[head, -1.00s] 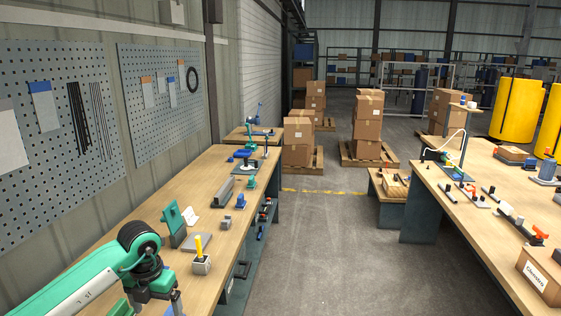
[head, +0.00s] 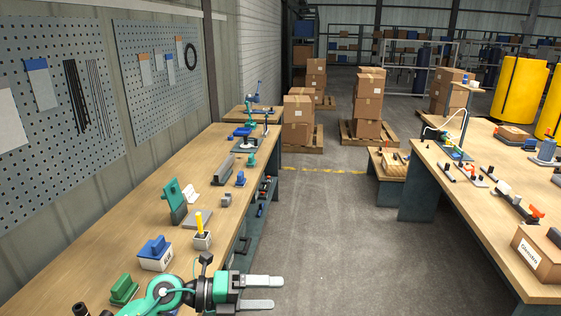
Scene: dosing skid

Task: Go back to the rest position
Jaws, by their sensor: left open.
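My left gripper (head: 262,293) is at the bottom of the head view, with its two grey fingers pointing right. The fingers are apart and nothing shows between them. It hangs over the right edge of the left workbench (head: 130,232), beside the bench's front end. My right gripper is not in the picture.
On the left bench stand a white box with a blue top (head: 155,254), a green block (head: 124,289), a yellow-handled piece (head: 201,233) and a green bracket (head: 174,201). A right bench (head: 470,215) holds fittings and a cardboard box (head: 538,255). The floor aisle (head: 325,225) between is clear.

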